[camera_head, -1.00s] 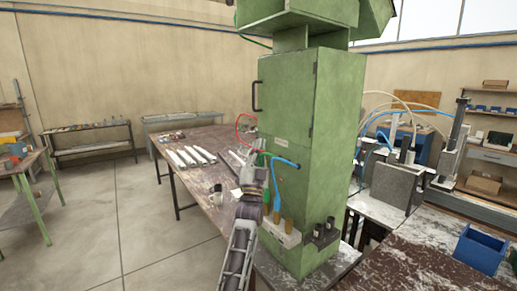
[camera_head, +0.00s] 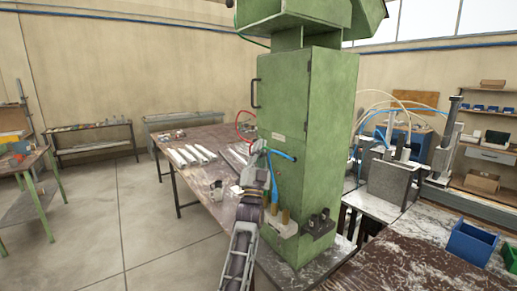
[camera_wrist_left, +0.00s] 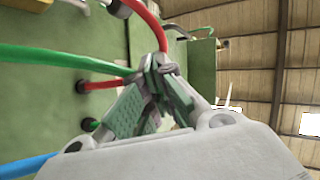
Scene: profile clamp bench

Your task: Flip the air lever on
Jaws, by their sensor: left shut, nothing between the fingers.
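The green cabinet (camera_head: 300,120) stands upright in the middle of the head view. My left gripper (camera_head: 258,148) is at its front left face, near where the red hose (camera_head: 240,128) and blue hose (camera_head: 281,154) meet it. In the left wrist view the gripper (camera_wrist_left: 158,68) is shut and empty. Its fingertips overlap the red hose (camera_wrist_left: 150,22), and I cannot tell whether they touch it. A green hose (camera_wrist_left: 60,58) and a blue hose (camera_wrist_left: 25,165) run beside the fingers. I cannot make out the air lever; the gripper may hide it. My right gripper is not in view.
A worktable (camera_head: 213,140) with pale profiles (camera_head: 190,156) stands left of the cabinet. A black fitting (camera_head: 318,222) sticks out low on the cabinet. A blue bin (camera_head: 472,243) sits on the bench at right.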

